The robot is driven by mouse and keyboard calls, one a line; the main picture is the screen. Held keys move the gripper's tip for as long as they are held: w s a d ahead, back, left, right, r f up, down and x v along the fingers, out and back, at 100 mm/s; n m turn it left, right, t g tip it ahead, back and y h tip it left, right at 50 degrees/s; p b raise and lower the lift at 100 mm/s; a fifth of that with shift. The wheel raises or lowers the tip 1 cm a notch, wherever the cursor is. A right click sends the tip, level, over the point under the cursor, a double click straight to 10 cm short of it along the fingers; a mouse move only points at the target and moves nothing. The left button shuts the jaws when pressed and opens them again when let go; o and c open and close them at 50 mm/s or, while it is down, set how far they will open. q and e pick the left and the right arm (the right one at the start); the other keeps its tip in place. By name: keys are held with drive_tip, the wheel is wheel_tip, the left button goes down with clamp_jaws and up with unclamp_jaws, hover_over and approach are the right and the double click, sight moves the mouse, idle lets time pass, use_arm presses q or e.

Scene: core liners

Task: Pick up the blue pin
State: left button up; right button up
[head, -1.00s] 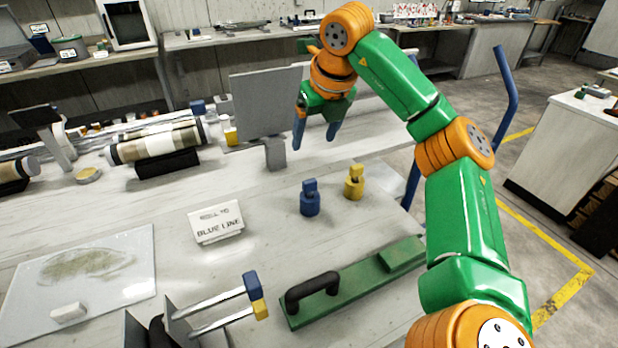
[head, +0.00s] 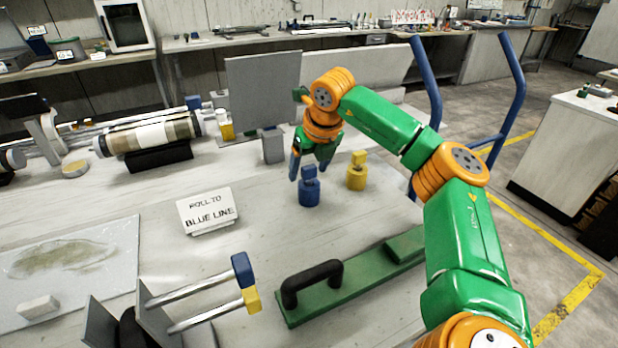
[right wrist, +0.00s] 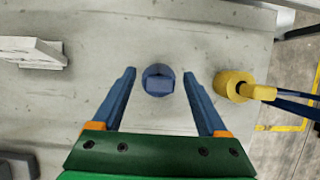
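The blue pin (head: 309,192) stands upright on the grey table, a round base with a narrower block on top. My right gripper (head: 309,172) is just above and behind it in the head view. In the right wrist view the blue pin (right wrist: 159,80) lies between the two open blue fingers (right wrist: 160,85), near their tips, with a gap on each side. The gripper holds nothing. The yellow pin (head: 356,172) stands just to the right of the blue one; it also shows in the right wrist view (right wrist: 236,86). My left gripper is not in view.
A "roll to blue line" sign (head: 208,212) stands to the left. A green plate with a black handle (head: 315,282) lies in front. A grey upright panel (head: 262,95) stands behind. Rods with blue and yellow ends (head: 205,295) are at front left. Table between sign and pin is clear.

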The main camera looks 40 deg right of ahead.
clamp_jaws()
